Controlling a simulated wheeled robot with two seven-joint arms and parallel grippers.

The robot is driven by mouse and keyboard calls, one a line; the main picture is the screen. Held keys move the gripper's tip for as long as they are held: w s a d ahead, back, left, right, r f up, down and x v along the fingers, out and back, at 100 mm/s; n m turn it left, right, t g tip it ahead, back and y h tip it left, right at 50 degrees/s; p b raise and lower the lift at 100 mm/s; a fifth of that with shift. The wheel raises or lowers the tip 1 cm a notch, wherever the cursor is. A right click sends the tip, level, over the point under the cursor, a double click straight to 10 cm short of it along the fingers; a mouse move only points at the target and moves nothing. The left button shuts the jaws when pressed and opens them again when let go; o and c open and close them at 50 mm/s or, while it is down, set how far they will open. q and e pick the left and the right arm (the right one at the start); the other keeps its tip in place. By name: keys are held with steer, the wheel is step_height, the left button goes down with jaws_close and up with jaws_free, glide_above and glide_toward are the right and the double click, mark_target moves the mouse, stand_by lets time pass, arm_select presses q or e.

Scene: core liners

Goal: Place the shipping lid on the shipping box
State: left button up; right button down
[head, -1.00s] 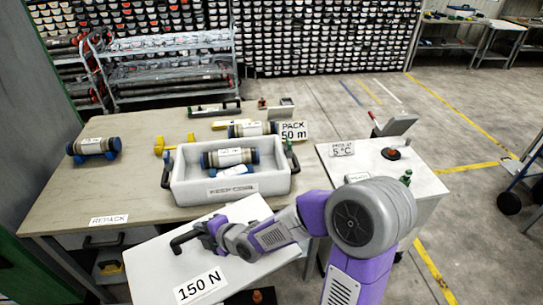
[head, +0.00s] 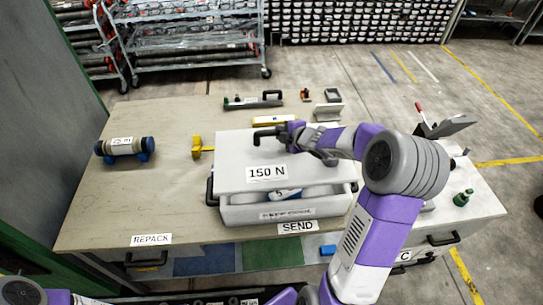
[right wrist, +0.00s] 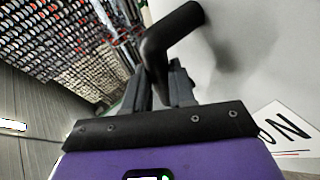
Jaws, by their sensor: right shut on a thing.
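The white shipping lid (head: 235,155), labelled 150 N, has a black handle (head: 265,134). My right gripper (head: 286,134) is shut on that handle; the right wrist view shows its fingers (right wrist: 165,88) around the dark bar. The lid is over the rear and middle of the white shipping box (head: 240,214). The box's front part shows uncovered, with a labelled core liner (head: 287,193) inside. I cannot tell whether the lid touches the box rim. The lid hides the box's rear. My left gripper is out of view.
The table (head: 100,215) holds a blue-ended core liner (head: 125,147) at left and a yellow piece (head: 200,147) beside the box. Small tools and a yellow block (head: 273,121) lie behind. A side bench (head: 478,205) stands at right. The table's left part is mostly clear.

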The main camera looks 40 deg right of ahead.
mark_target(283, 151)
steer(key=shift+w+d+f, duration=0.15)
steer(key=shift+d+f, duration=0.05)
steer(key=shift+d, duration=0.2)
steer(key=f+b, duration=0.2)
steer(key=f, duration=0.2)
steer(key=shift+s+f+b, duration=0.2)
steer(key=shift+s+b, duration=0.1)
steer(key=shift+b, duration=0.1)
steer(key=shift+w+f+b, duration=0.1)
steer(key=shift+f+b, duration=0.55)
steer(key=shift+f, duration=1.7)
steer(key=c, duration=0.9)
jaws_free()
steer(key=shift+c, duration=0.2)
